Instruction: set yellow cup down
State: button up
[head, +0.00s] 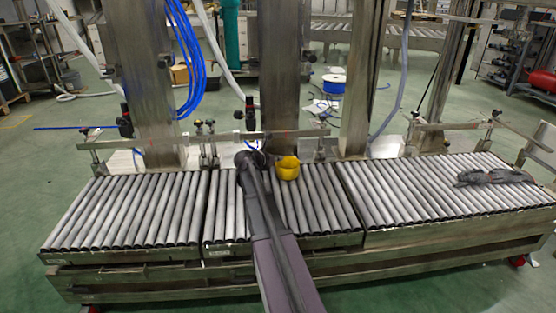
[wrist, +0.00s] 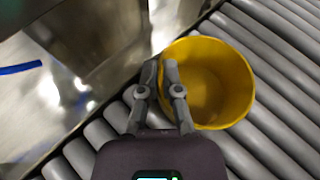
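The yellow cup (head: 287,170) is over the middle roller section, near its back edge, just right of my arm in the head view. In the wrist view the yellow cup (wrist: 222,85) has its open mouth toward the camera, with rollers around it. My gripper (wrist: 160,66) has its two fingers close together at the cup's left rim, one on each side of the wall. It appears shut on that wall. Whether the cup's base touches the rollers cannot be told. In the head view my arm mostly hides the gripper.
The roller conveyor (head: 130,213) runs across the view in three sections. A metal post (head: 280,85) and a rail stand right behind the cup. A dark grey item (head: 495,177) lies on the right section. The left section is clear.

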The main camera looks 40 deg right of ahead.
jog(key=o, duration=0.3)
jog(key=shift+p+v, duration=2.3)
jog(key=shift+v, duration=3.75)
